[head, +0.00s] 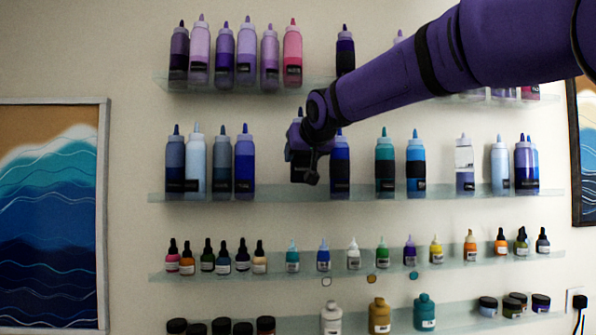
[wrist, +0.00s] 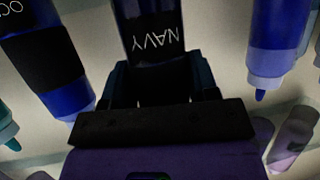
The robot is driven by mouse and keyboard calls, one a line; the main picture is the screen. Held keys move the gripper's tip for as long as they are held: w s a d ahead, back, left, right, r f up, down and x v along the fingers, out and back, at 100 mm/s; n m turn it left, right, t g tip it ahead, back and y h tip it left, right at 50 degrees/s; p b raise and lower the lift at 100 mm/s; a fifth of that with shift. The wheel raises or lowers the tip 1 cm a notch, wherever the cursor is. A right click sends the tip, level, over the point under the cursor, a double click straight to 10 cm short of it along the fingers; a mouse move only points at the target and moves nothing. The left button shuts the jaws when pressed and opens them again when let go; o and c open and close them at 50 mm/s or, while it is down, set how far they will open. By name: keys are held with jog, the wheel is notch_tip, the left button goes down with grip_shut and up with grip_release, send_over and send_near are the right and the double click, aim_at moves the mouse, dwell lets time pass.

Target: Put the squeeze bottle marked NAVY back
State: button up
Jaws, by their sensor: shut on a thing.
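The squeeze bottle marked NAVY (wrist: 155,38) is between the fingers of my gripper (wrist: 160,85) in the wrist view, its dark label appearing upside down. My gripper is shut on it. In the head view my gripper (head: 305,167) is in front of the second shelf (head: 270,195), left of its middle. The top of the held bottle (head: 295,134) shows beside my wrist, with its tip higher than those of the neighbouring bottles. Its base is hidden, so I cannot tell whether it touches the shelf.
A blue bottle (head: 340,165) stands close to the right of my gripper, and another blue bottle (head: 244,162) stands to the left with a gap between. More bottles stand on the top shelf (head: 230,84). Small dropper bottles line the shelf below (head: 215,272).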

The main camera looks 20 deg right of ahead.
aim_at(299, 168)
jog(key=shift+w+a+f, duration=0.1)
jog(key=shift+w, duration=1.05)
jog(key=shift+f, duration=1.7)
jog(key=shift+f, duration=0.1)
jog(key=o, duration=0.9)
jog(key=shift+s+r, duration=0.25)
jog(key=shift+s, duration=0.1)
jog(key=v, duration=1.1)
jog(key=shift+s, duration=0.15)
